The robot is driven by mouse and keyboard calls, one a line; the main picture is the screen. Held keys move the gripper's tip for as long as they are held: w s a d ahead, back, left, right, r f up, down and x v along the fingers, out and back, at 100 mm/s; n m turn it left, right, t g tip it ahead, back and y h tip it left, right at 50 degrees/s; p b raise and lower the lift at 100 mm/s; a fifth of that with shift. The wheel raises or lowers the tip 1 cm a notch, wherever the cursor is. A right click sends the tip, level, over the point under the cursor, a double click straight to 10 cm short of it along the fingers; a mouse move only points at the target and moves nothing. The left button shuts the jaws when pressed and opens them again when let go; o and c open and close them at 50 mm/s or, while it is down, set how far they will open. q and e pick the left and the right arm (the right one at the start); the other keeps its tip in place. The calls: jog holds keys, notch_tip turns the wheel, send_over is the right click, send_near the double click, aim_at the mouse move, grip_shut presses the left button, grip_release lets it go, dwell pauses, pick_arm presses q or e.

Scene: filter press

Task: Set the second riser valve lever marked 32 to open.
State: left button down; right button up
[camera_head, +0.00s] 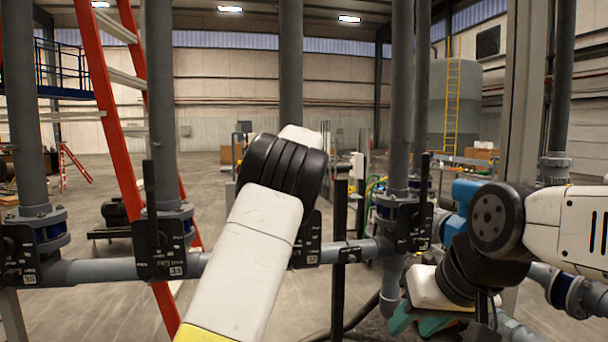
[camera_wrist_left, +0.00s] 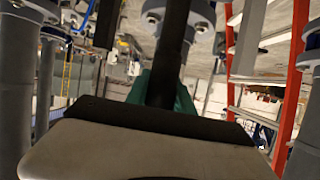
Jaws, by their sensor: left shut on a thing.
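The second riser's valve shows in the head view as a black plate marked 32 (camera_head: 310,248), beside my left arm. My left forearm and wrist cover most of that valve and its lever. In the left wrist view a dark lever (camera_wrist_left: 172,45) runs down between the green fingers of my left gripper (camera_wrist_left: 160,92), which is shut on it. The lever's exact angle is hard to tell. My right gripper (camera_head: 425,318) is low at the right in the head view, apart from the valve. Its green fingers are partly hidden, so its opening is unclear.
Similar black levers stand upright on neighbouring risers, at the left (camera_head: 150,215) and at the right (camera_head: 423,195). A grey horizontal pipe (camera_head: 95,270) links the risers. A red ladder (camera_head: 105,95) stands behind at the left. A black post (camera_head: 340,250) stands right of the valve.

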pick_arm(q)
jog(key=c, duration=1.1)
grip_release()
jog(key=shift+w+d, duration=0.1)
jog(key=shift+d, duration=0.2)
jog(key=shift+a, duration=0.1)
jog(key=v, duration=0.7)
jog(key=shift+s, duration=0.4)
